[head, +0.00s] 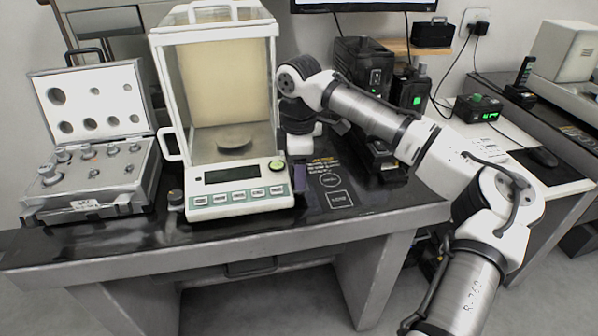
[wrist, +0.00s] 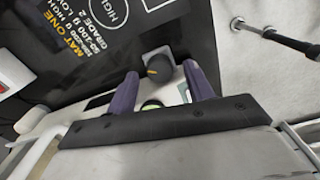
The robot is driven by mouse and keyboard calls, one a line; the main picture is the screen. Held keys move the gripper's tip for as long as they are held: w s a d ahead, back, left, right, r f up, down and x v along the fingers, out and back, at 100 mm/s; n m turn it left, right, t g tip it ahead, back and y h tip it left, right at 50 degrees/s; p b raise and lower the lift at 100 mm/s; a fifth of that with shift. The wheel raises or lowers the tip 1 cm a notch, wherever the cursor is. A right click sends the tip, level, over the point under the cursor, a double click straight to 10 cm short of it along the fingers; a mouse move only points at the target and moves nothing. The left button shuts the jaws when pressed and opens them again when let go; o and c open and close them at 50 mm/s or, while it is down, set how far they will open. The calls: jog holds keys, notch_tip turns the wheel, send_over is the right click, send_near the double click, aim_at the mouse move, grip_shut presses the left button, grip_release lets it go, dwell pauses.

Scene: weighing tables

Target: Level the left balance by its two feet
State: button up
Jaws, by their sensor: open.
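The left balance (head: 222,202) is a white box with a clear draft shield, a round pan inside, a dark display and a row of keys. Its left foot (head: 176,198) is a dark knob at the front left corner. My gripper (head: 299,178) is low at the balance's right front side, its purple fingers pointing down. In the wrist view the fingers are open, and a dark round knob (wrist: 160,68) with a yellow mark, apparently the right foot, lies between their tips. Contact cannot be told. A round yellow-green piece (wrist: 152,104), perhaps the bubble level, is partly hidden by the gripper.
An open weight case (head: 88,204) stands left of the balance. A printed mat (head: 335,180) lies to the right, beneath my arm. Black devices (head: 362,70) stand behind it. The table's front edge (head: 240,238) is close. Another table with a second balance (head: 570,75) is at right.

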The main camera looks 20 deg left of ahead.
jog(key=shift+f, duration=0.55)
jog(key=c, duration=0.9)
jog(key=shift+r+m+p, duration=0.15)
jog(key=shift+m+p, duration=0.35)
jog(key=shift+p, duration=0.15)
jog(key=shift+c, duration=0.3)
jog(key=shift+m, duration=0.3)
